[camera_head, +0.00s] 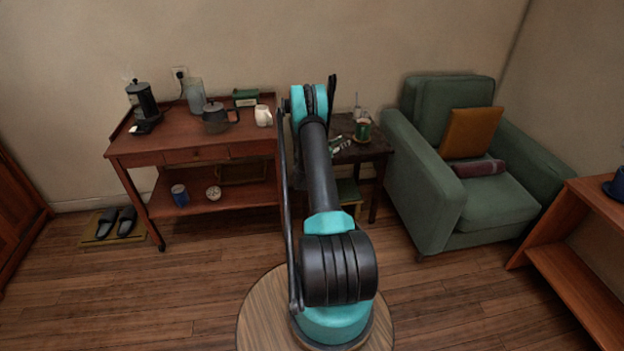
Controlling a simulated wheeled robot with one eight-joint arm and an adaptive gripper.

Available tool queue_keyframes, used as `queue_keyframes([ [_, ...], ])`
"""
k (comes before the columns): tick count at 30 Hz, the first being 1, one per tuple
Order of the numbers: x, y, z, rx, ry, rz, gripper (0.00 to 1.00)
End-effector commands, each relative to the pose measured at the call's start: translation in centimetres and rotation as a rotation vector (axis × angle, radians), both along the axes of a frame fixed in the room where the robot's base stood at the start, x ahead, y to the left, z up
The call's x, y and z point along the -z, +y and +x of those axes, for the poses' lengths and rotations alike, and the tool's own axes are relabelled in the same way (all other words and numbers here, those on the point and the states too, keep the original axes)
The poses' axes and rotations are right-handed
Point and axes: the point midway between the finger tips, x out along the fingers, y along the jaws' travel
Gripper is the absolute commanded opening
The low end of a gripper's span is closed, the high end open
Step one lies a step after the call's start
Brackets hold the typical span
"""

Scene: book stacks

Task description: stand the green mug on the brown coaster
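A small green mug (363,131) stands on the dark side table (372,151), just right of my arm and left of the armchair. Some reddish brown shows at the mug; I cannot tell what it is. I cannot make out the brown coaster; my arm hides the left part of the side table. My arm rises from the round wooden-topped base to a teal joint in front of that table. My gripper is not recognisable; it seems hidden behind my own arm.
Small pale items (340,145) lie left of the mug. A red-brown console (160,150) holds a coffee maker (143,100), a dark pot (216,118) and a white jug (263,115). A green armchair (420,190) stands close on the right. The floor in front is clear.

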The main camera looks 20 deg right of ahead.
Motion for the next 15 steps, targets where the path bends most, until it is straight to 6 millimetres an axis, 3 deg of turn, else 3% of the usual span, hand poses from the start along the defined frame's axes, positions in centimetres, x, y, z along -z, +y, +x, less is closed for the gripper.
queue_keyframes([
  [8, -7.2, 4.2, -1.3, -0.037, 0.156, 0.142, 0.33],
  [15, -12.2, 9.0, -4.7, -0.105, 0.307, 0.267, 0.33],
])
